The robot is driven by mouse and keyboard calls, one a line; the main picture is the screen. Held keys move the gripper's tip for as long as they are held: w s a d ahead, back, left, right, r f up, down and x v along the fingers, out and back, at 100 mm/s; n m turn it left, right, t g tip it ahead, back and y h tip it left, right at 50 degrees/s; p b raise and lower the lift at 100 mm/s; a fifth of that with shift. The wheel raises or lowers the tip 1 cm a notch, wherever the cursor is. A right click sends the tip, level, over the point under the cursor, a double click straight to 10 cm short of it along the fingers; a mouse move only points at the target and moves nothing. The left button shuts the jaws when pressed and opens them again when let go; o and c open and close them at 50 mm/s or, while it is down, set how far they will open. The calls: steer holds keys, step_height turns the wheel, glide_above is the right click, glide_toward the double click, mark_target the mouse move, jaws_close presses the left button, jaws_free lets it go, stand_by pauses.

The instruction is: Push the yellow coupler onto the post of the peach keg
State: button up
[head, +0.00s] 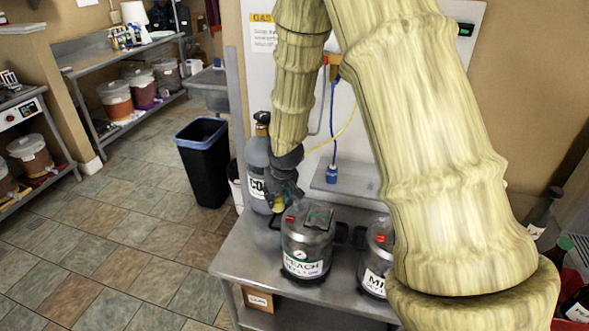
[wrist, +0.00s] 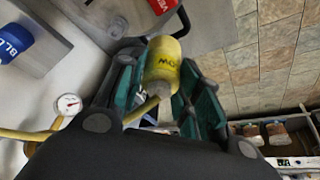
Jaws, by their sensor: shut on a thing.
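The peach keg (head: 306,262), a grey metal keg with a PEACH label, stands on the metal bench with a red piece on its lid. My gripper (head: 282,198) is just behind and left of its top in the head view. In the wrist view my gripper (wrist: 169,92) is shut on the yellow coupler (wrist: 163,62), which sits between the teal finger pads with dark lettering showing. A yellow hose (wrist: 28,134) runs from the left towards the coupler.
The CO2 cylinder (head: 257,170) stands close to the left of my gripper. A second keg (head: 376,262) stands right of the peach keg. A blue coupler (head: 331,174) hangs by the wall panel. A black bin (head: 203,165) stands beyond the metal bench (head: 240,262).

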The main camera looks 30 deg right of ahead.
step_height(320, 180, up, 5)
glide_above(296, 203)
steer(key=a, duration=0.1)
steer(key=shift+m, duration=0.4)
steer(key=f+b, duration=0.1)
steer(key=f, duration=0.1)
steer(key=d+f+b, duration=0.1)
steer(key=f+b, duration=0.1)
steer(key=shift+f, duration=0.55)
stand_by(1.0)
steer(key=shift+s+f, duration=0.1)
steer(key=shift+f, duration=1.4)
stand_by(3.4)
